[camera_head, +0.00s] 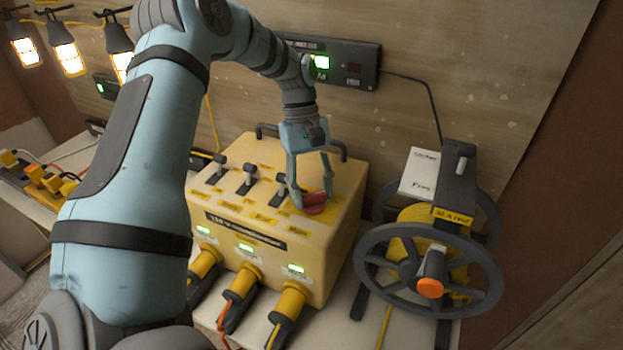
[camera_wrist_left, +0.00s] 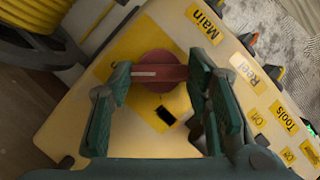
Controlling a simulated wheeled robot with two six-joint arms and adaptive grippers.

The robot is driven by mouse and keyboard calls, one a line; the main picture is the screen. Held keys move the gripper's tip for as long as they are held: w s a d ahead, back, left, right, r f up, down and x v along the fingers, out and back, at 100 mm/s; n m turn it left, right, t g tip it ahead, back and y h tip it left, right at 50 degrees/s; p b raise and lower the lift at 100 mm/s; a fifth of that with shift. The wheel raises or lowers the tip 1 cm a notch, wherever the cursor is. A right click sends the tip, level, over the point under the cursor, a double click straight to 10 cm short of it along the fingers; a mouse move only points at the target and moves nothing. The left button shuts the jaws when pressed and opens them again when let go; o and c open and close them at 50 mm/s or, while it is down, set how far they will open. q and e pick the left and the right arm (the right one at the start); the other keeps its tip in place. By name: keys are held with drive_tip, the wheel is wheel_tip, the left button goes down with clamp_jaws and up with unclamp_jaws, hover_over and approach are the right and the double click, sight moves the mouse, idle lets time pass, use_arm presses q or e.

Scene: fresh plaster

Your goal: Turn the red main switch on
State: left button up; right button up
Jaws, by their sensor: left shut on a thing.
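The red main switch (camera_head: 316,204) is a round red knob with a raised bar, on the top right of the yellow distribution box (camera_head: 335,240). In the left wrist view the knob (camera_wrist_left: 158,80) sits on a yellow plate near a "Main" label (camera_wrist_left: 204,22). A pale line runs along its bar, across the picture between my fingers. A dark square (camera_wrist_left: 165,115) lies beside it. My left gripper (camera_head: 312,201) points down and is shut on the bar, one finger at each end. The fingers hide part of the knob. My right gripper is not in view.
Several grey levers, one here (camera_head: 248,177), stand left of the switch. Plugs with cables, one here (camera_head: 241,283), fill the box's front below green lights. A cable reel (camera_head: 430,270) stands close on the right. A black wall unit (camera_head: 345,65) with a green display hangs behind.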

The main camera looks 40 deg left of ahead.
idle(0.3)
use_arm(q)
drive_tip(key=o, duration=1.2)
drive_tip(key=shift+c, duration=0.2)
